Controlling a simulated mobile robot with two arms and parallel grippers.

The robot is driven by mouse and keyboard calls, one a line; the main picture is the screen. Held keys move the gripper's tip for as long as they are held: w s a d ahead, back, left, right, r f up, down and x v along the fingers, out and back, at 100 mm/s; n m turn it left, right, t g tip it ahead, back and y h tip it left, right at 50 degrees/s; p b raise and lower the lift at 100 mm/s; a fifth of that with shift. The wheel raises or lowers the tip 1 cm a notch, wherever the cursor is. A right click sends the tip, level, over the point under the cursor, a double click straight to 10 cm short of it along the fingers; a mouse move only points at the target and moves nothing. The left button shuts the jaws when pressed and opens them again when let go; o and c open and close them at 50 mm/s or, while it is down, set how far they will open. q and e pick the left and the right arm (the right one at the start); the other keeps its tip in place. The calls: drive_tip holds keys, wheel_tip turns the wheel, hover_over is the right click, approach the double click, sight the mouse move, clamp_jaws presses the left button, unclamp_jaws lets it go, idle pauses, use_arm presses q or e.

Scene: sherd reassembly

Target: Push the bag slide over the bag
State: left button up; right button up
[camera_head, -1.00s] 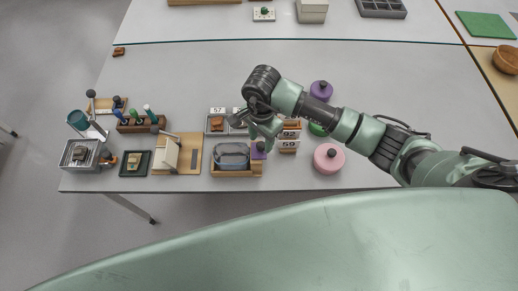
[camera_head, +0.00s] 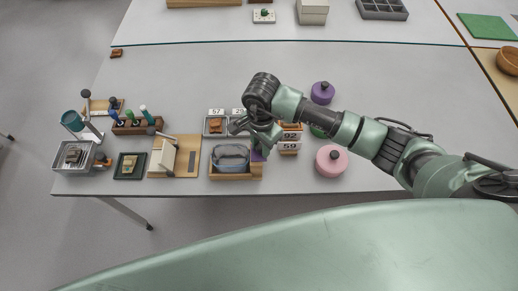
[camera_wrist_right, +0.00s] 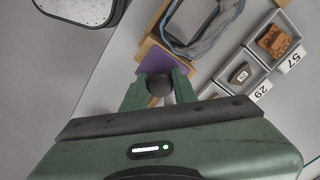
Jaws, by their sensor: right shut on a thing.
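The bag (camera_head: 231,154) is grey-blue, with a thick folded rim, and lies in a wooden frame (camera_head: 213,175) near the table's front edge. It also shows in the right wrist view (camera_wrist_right: 221,25). The bag slide (camera_head: 257,155) is a purple piece at the right end of the frame, beside the bag. My right gripper (camera_head: 264,141) is above it. In the right wrist view the slide (camera_wrist_right: 152,58) has a dark round knob, and my right gripper (camera_wrist_right: 158,88) is shut on that knob. I cannot tell how far the slide overlaps the bag. My left gripper is not in view.
Grey trays with sherds (camera_wrist_right: 275,40) and number cards stand just behind the frame. Number blocks (camera_head: 290,148) and a pink lidded pot (camera_head: 331,160) stand to the right. A wooden stand (camera_head: 186,150) is close on the left. The table behind is mostly clear.

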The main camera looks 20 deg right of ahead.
drive_tip(key=shift+s+a+f, duration=0.1)
drive_tip(key=shift+a+f, duration=0.1)
drive_tip(key=shift+a, duration=0.05)
drive_tip(key=shift+a+b, duration=0.4)
drive_tip(key=shift+a, duration=0.3)
drive_tip(key=shift+a+f, duration=0.1)
drive_tip(key=shift+a, duration=0.05)
drive_tip(key=o, duration=0.9)
drive_tip(key=shift+w+r+p, duration=0.15)
drive_tip(key=shift+r+p, duration=0.65)
drive_tip(key=shift+r, duration=0.7)
drive_tip(key=shift+w+r+p, duration=0.15)
drive_tip(key=shift+r+p, duration=0.6)
drive_tip(key=shift+r, duration=0.75)
